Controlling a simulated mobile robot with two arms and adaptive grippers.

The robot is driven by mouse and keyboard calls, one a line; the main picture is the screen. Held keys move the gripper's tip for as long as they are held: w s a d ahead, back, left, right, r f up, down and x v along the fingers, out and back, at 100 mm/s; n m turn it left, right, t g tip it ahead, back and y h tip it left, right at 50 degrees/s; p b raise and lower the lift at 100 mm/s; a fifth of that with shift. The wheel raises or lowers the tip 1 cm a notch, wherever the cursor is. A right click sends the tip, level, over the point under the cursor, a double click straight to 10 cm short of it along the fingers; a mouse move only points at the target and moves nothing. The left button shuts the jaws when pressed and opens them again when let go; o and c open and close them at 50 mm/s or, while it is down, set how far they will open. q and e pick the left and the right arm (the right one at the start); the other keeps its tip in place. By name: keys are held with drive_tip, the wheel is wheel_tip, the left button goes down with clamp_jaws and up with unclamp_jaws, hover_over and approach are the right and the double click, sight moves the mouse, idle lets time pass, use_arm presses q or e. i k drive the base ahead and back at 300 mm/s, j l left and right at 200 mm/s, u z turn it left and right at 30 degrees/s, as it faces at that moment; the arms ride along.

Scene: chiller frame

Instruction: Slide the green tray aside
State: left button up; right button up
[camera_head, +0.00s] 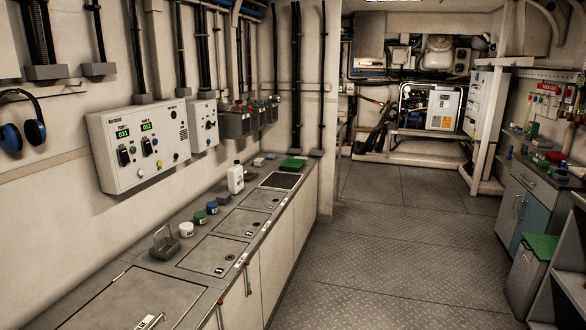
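A flat green object (292,163), which looks like the green tray, lies near the far end of the long left counter. It rests beside a dark rectangular panel (281,180) set in the counter top. It is small in view, so I cannot tell its depth or whether it holds anything. Neither of my grippers shows in the head view, and nothing touches the green tray.
The left counter (190,212) carries a white bottle (235,179), small jars (200,217) and a grey metal holder (165,243). A control box (140,145) hangs above. A green-topped bin (541,247) stands right. The plated floor (400,260) between is clear.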

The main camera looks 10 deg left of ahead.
sight(292, 164)
drive_tip(key=i+z, duration=0.3)
drive_tip(key=i, duration=2.8)
drive_tip(key=i+l+u, duration=0.1)
drive_tip(key=i, duration=0.95)
